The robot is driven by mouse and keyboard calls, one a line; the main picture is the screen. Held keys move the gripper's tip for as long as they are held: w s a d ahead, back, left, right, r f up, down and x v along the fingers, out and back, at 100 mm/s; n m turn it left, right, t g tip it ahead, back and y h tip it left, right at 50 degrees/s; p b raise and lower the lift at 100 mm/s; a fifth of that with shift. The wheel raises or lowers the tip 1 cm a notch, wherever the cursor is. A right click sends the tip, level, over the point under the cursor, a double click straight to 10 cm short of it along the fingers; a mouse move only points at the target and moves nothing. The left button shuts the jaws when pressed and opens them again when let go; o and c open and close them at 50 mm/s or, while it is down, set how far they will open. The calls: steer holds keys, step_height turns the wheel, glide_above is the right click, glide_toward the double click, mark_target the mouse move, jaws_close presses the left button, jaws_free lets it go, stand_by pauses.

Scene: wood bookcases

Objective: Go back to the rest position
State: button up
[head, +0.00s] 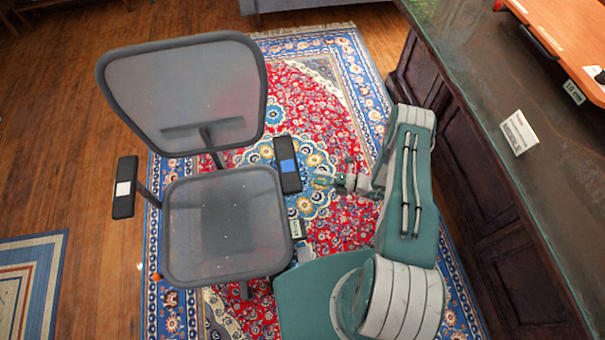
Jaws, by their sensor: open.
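My gripper (322,182) is at the end of my teal and grey arm, in the middle of the head view. It points left, just right of the chair's right armrest (287,165). It is small against the patterned rug, and I see nothing held in it. My arm is bent: it rises from the bottom of the view, folds near the dark cabinet, and turns back left to the gripper. I cannot tell the exact gap between gripper and armrest.
A grey mesh office chair (225,228) stands on the red and blue rug (310,90) at left. A blue square lies on its right armrest, a white one on its left. A dark wooden cabinet (490,190) with a white box (518,132) on top borders the right.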

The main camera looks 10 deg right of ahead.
steer(key=v, duration=0.2)
steer(key=shift+s+d, duration=0.1)
steer(key=shift+d, duration=0.15)
steer(key=a+r+n+g+h, duration=0.3)
steer(key=r+n+g+h, duration=0.45)
steer(key=r+n, duration=1.8)
steer(key=s+r+n+t+h, duration=0.3)
steer(key=s+r+n, duration=0.4)
steer(key=r, duration=0.5)
steer(key=s+r+n+t+h, duration=0.3)
steer(key=s+r+n+h, duration=0.3)
steer(key=s+r, duration=0.6)
steer(key=shift+d+r+n, duration=0.4)
steer(key=shift+r+n, duration=0.3)
steer(key=shift+n, duration=0.25)
